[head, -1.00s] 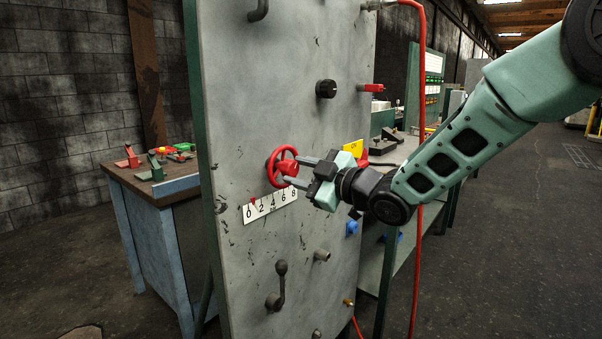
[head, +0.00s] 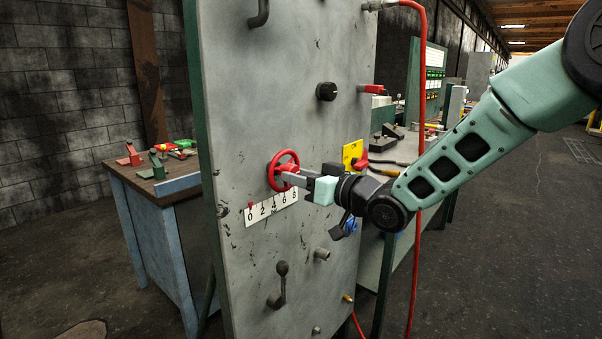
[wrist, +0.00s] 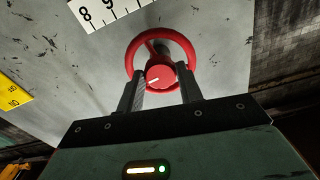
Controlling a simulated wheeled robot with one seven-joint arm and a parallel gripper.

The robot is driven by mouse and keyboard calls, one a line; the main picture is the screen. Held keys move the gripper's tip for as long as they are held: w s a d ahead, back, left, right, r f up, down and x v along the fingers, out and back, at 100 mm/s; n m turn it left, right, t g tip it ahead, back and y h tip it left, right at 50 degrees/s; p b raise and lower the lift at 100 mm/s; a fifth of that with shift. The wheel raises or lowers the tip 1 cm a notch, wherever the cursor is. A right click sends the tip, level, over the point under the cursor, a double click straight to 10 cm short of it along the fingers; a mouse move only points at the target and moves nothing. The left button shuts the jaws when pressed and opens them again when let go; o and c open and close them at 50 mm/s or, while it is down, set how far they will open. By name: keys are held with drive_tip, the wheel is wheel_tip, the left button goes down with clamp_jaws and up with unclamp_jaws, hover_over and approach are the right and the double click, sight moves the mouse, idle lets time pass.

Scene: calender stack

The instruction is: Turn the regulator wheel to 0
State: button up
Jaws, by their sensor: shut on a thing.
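The red regulator wheel (head: 276,168) is mounted on the grey panel (head: 300,120). It also shows in the wrist view (wrist: 184,50), with a white line on its red hub (wrist: 160,78). My gripper (head: 294,178) is shut on the hub, one finger on each side, as the wrist view (wrist: 162,92) shows. Below the wheel is a white scale (head: 268,207) marked 0 to 8. A small red pointer (head: 251,205) stands at the 0 mark or very slightly left of it.
A black knob (head: 326,91) and a red lever (head: 371,89) sit above on the panel. A dark crank handle (head: 281,285) and a grey stub (head: 321,254) are below. A red hose (head: 423,120) runs down the right side. A workbench (head: 150,240) stands at left.

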drive_tip(key=shift+f+m, duration=0.15)
drive_tip(key=shift+m, duration=0.45)
drive_tip(key=o, duration=1)
drive_tip(key=shift+d, duration=0.1)
drive_tip(key=b+v, duration=0.1)
drive_tip(key=v, duration=1.6)
drive_tip(key=shift+s, duration=0.2)
